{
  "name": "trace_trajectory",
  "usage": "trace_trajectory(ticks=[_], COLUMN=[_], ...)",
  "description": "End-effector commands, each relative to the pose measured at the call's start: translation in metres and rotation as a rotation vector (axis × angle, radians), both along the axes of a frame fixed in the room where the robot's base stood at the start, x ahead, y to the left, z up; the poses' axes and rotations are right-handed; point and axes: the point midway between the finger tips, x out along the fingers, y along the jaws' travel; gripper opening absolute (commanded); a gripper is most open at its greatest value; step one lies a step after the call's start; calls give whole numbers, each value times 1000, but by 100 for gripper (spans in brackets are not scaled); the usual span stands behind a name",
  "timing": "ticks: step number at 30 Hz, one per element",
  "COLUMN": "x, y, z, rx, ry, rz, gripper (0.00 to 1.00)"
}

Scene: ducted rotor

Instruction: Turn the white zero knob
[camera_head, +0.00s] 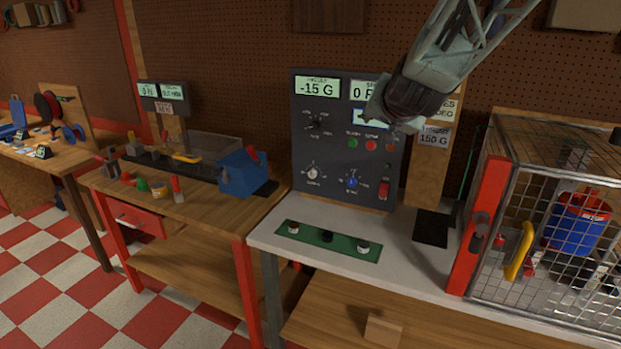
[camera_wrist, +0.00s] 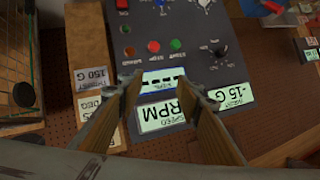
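The white zero knob (camera_head: 312,173) is at the lower left of the dark control panel (camera_head: 335,150) in the head view. In the wrist view, where the panel appears upside down, a white knob (camera_wrist: 204,3) is cut off by the top edge. My gripper (camera_head: 384,115) is in front of the panel's upper right, above and to the right of the white knob and apart from it. In the wrist view my gripper (camera_wrist: 160,84) has its two fingers spread, with nothing held between them. The fingers frame the small lit display.
A blue knob (camera_head: 352,182) and a red switch (camera_head: 384,187) sit to the right of the white knob. A black knob (camera_head: 315,124) is above it. A green strip (camera_head: 330,242) lies on the bench in front. A wire cage (camera_head: 550,230) stands at the right.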

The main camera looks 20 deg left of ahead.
Motion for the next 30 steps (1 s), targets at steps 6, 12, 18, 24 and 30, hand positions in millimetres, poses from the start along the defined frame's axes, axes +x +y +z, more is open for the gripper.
trace_trajectory(ticks=[6,12,18,24,30], x=[24,41,54,64,69], y=[37,69,99,127,154], z=[-20,-40,-61,-85,-110], rx=[15,24,29,29,25], ry=[-38,-76,-114,-153,-192], rz=[-17,-36,-60,-84,-111], gripper=[33,33,33,33,33])
